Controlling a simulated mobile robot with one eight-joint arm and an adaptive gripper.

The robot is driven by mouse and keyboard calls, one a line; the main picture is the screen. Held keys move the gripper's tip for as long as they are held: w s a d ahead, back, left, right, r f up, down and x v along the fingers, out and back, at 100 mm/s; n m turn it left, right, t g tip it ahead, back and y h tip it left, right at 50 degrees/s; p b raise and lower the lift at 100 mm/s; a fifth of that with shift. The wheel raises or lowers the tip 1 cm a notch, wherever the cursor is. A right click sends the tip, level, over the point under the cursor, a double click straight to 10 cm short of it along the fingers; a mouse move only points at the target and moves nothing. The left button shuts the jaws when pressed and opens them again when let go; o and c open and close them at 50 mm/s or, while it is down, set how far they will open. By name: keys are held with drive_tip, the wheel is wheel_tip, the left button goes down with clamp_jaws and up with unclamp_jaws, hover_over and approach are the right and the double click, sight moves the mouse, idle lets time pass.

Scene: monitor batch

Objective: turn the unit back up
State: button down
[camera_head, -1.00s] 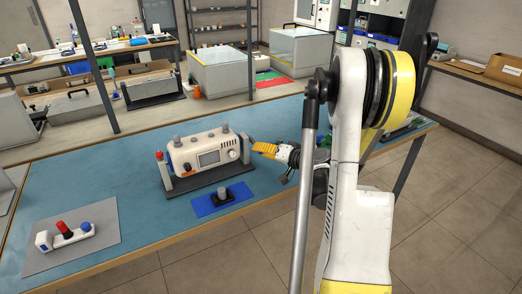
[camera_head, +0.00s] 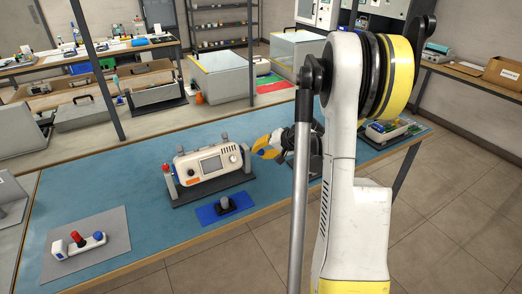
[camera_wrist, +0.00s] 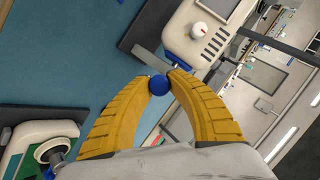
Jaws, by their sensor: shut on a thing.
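The unit (camera_head: 210,166), a cream box with a dark screen, sits between the posts of a dark grey stand (camera_head: 216,188) on the blue bench mat. Its face leans back. A red knob (camera_head: 166,169) is at the stand's left post. In the wrist view the unit (camera_wrist: 190,40) shows a white dial and slots. My gripper (camera_head: 262,148) is at the unit's right side. Its yellow fingers are closed around a round blue knob (camera_wrist: 158,86) beside the stand's grey post (camera_wrist: 150,58). The knob is hidden in the head view.
A blue pad (camera_head: 222,208) with a dark grey knob piece lies in front of the stand. A grey mat (camera_head: 90,245) with a small red-and-blue-knobbed fixture is at front left. A device with green parts (camera_head: 388,130) stands at the bench's right end.

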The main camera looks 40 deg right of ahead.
drive_tip(key=shift+w+d+r+m+g+y+p, duration=0.15)
drive_tip(key=shift+w+r+g+p, duration=0.3)
drive_tip(key=shift+g+p, duration=0.3)
drive_tip(key=shift+w+r+m+g+y+p, duration=0.1)
drive_tip(key=shift+w+r+g+p, duration=0.2)
drive_tip(key=shift+r+g+p, duration=0.35)
drive_tip(key=shift+w+d+r+m+g+y+p, duration=0.15)
drive_tip(key=shift+w+r+g+p, duration=0.25)
drive_tip(key=shift+g+p, duration=0.45)
drive_tip(key=shift+w+d+r+g+y+p, duration=0.1)
drive_tip(key=shift+w+r+g+y+p, duration=0.1)
drive_tip(key=shift+w+r+g+p, duration=0.4)
drive_tip(key=shift+w+d+r+g+y+p, duration=0.1)
drive_tip(key=shift+w+r+g+y+p, duration=0.1)
drive_tip(key=shift+w+g+p, duration=0.65)
drive_tip(key=shift+w+d+r+g+p, duration=0.15)
drive_tip(key=shift+w+d, duration=0.05)
drive_tip(key=shift+w, duration=0.45)
drive_tip(key=shift+w+d+r+g+p, duration=0.1)
drive_tip(key=shift+w+d+g+p, duration=0.1)
drive_tip(key=shift+w, duration=0.65)
drive_tip(key=c, duration=1.2)
unclamp_jaws()
drive_tip(key=shift+m, duration=0.3)
drive_tip(key=v, duration=1.2)
